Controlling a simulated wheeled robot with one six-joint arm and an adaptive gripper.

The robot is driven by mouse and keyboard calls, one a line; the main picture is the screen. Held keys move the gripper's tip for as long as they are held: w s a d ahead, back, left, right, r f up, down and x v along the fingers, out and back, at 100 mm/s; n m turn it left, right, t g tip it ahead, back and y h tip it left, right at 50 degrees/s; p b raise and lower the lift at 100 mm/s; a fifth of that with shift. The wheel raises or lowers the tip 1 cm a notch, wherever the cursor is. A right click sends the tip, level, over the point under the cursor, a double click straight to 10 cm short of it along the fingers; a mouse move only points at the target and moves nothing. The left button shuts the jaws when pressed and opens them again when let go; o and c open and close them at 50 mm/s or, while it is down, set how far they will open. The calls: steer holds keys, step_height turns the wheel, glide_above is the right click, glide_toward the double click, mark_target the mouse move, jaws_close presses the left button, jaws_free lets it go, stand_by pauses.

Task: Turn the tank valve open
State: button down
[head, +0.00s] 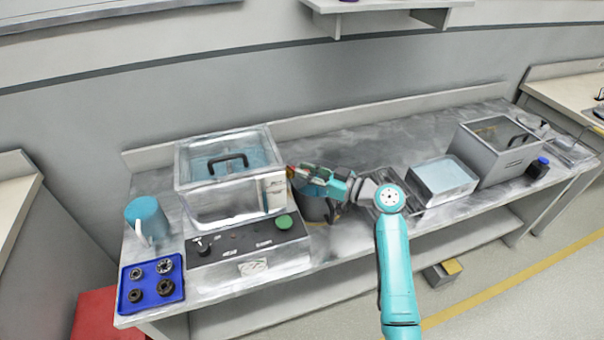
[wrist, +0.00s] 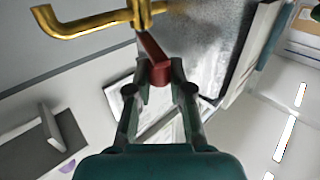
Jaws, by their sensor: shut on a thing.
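The valve shows in the wrist view as a brass pipe and body (wrist: 95,22) with a red lever (wrist: 150,47). My gripper (wrist: 159,75) is shut on the red lever, with a finger on each side of it. In the head view my gripper (head: 297,172) is at the right side of the clear tank (head: 226,204), which has a black-handled lid. The valve is mostly hidden behind the gripper there.
A blue tray (head: 152,293) with several dark round parts and a teal jug (head: 147,218) stand left. A grey pot (head: 313,206) stands below my gripper.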

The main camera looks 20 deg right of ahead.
steer(key=shift+w+d+n+g+y, duration=0.3)
steer(key=shift+d+n+g+y, duration=0.1)
steer(key=shift+n+g+y, duration=0.55)
steer(key=shift+w+d+n+g+y, duration=0.45)
steer(key=shift+n+g, duration=0.25)
steer(key=shift+g, duration=0.5)
steer(key=shift+w+d+n+g+y, duration=0.2)
steer(key=shift+d+n+g+y, duration=0.15)
steer(key=shift+n+g+y, duration=0.6)
steer(key=shift+g, duration=0.3)
steer(key=c, duration=1.3)
jaws_free()
steer(key=v, duration=1.2)
